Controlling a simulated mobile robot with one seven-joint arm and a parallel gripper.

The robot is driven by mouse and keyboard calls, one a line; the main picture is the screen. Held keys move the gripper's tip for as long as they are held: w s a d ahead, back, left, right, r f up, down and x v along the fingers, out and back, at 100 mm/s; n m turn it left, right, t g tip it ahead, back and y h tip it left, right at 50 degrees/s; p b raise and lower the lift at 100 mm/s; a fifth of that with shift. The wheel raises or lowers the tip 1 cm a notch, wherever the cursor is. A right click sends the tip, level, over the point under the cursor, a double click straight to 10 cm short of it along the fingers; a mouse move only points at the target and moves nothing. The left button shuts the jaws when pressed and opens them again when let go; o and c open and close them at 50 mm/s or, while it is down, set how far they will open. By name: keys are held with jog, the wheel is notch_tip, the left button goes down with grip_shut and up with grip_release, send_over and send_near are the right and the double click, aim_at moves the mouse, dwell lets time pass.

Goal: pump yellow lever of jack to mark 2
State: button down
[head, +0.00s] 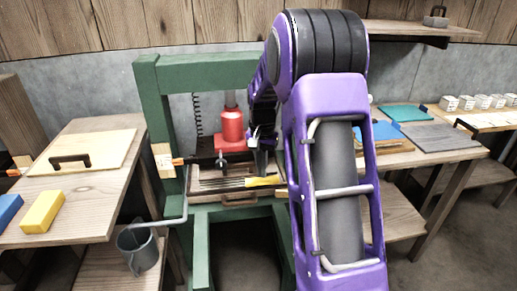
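A red jack (232,130) stands inside the green press frame (155,95), on a red base. A yellow lever (263,181) shows low in front of it, pointing right toward my arm. My purple arm crosses the right side of the frame and hides part of it. My gripper (260,158) is just above the yellow lever and right of the jack; its fingers are small and dark, and I cannot tell whether they touch the lever. A pale card (162,157) with an orange pointer (179,161) is at the left post; its marks are too small to read.
The left table carries a board with a dark handle (70,160), a yellow block (42,212) and a blue block (8,209). The right bench holds a teal mat (403,113), a grey board (440,138) and several white cups (482,101).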

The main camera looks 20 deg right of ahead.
aim_at(262, 182)
notch_tip(262, 182, down, 5)
jog(key=b, duration=0.2)
jog(key=shift+f+b, duration=0.1)
jog(key=shift+b, duration=0.2)
notch_tip(262, 182, up, 14)
jog(key=p, duration=0.9)
notch_tip(262, 182, down, 9)
jog(key=b, duration=0.5)
notch_tip(262, 182, up, 9)
jog(key=p, duration=0.5)
